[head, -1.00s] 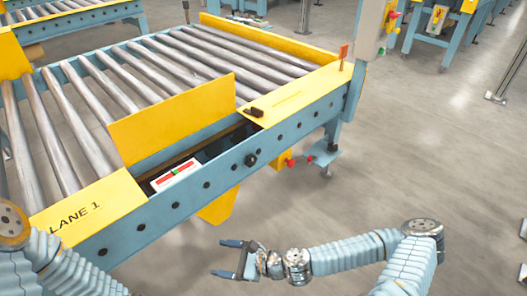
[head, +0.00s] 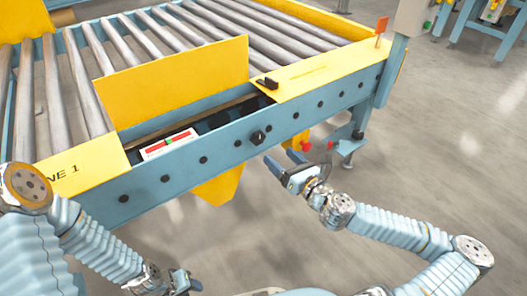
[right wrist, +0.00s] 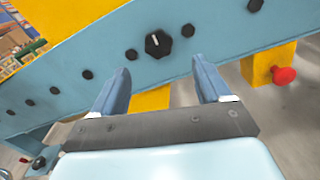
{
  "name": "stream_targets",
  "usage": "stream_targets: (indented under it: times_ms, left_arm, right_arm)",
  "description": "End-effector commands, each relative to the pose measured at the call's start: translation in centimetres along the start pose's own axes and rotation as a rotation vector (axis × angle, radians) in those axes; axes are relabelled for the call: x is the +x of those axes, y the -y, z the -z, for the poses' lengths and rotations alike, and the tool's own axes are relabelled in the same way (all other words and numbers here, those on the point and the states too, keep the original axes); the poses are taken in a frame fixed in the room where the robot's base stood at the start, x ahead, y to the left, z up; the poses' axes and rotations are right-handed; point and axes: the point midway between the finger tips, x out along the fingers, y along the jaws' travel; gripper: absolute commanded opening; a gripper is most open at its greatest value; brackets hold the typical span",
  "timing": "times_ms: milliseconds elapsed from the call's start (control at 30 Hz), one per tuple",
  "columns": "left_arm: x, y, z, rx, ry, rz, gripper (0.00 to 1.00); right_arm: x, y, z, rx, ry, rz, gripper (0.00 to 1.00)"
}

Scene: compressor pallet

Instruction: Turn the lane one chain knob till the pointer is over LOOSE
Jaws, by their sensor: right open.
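The chain knob (head: 257,138) is a black knob on the blue side rail of lane one. In the right wrist view the knob (right wrist: 158,43) shows a short white mark near its top. The tension gauge (head: 170,143), a white plate with red and green marks, sits in the open slot behind the rail; its pointer and lettering are too small to read. My right gripper (head: 281,160) is open and empty, just below and right of the knob, apart from it. In the wrist view its fingers straddle the line to the knob. My left gripper (head: 182,283) is low, away from the rail.
A raised yellow cover (head: 180,80) stands behind the slot. Small black bolts line the rail on both sides of the knob. A yellow box with a red button (right wrist: 284,75) hangs below the rail to the right. The floor in front is clear.

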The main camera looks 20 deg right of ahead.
Motion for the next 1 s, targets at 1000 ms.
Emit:
stream_targets:
  times_ms: [1000]
  left_arm:
    - [2.4, 0.7, -0.1, 0.001, 0.003, -0.004, 0.40]
  right_arm:
    - [9.1, -0.3, -0.1, 0.000, 0.001, -0.002, 0.58]
